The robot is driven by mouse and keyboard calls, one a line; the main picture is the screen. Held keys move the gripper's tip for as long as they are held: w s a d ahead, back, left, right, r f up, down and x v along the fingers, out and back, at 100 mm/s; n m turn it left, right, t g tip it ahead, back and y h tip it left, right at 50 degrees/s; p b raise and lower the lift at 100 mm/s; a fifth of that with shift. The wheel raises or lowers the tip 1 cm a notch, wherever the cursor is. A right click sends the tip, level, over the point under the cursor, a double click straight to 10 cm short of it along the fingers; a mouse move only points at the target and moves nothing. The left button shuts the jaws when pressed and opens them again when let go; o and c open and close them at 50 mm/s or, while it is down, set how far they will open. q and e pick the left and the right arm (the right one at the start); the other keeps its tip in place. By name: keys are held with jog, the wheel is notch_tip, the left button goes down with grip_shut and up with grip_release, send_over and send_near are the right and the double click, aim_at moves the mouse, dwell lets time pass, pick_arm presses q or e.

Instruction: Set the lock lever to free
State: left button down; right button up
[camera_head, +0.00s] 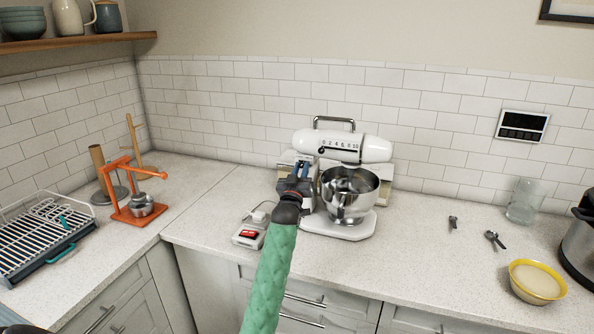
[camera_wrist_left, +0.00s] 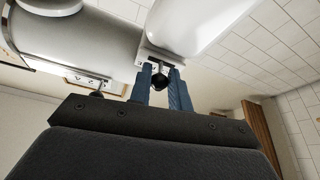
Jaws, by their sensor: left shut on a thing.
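The white stand mixer (camera_head: 345,146) stands on the counter with its head level over a steel bowl (camera_head: 349,194). My left gripper (camera_head: 296,176) is at the left side of the mixer's column, and in the head view it hides the lever there. In the left wrist view the blue fingers (camera_wrist_left: 161,90) are shut on a small black knob, the lock lever (camera_wrist_left: 159,77), against the white mixer body (camera_wrist_left: 90,40). The way the lever is set cannot be read. My right gripper is not in view.
A small device with a red display (camera_head: 249,235) sits left of my forearm. An orange press (camera_head: 134,190) and a dish rack (camera_head: 40,238) are at the left. A yellow bowl (camera_head: 537,282), spoons (camera_head: 494,239) and a glass (camera_head: 522,201) are at the right. The counter right of the mixer is mostly clear.

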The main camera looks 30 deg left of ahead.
pick_arm(q)
jog(key=shift+w+d, duration=0.15)
jog(key=shift+d, duration=0.65)
jog(key=shift+a, duration=0.1)
jog(key=shift+f, duration=0.1)
jog(key=c, duration=1.4)
grip_release()
jog(key=shift+w+d, duration=0.1)
jog(key=shift+d, duration=0.15)
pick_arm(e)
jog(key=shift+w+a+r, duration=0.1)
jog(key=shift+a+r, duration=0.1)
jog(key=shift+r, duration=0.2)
pick_arm(q)
jog(key=shift+a, duration=0.1)
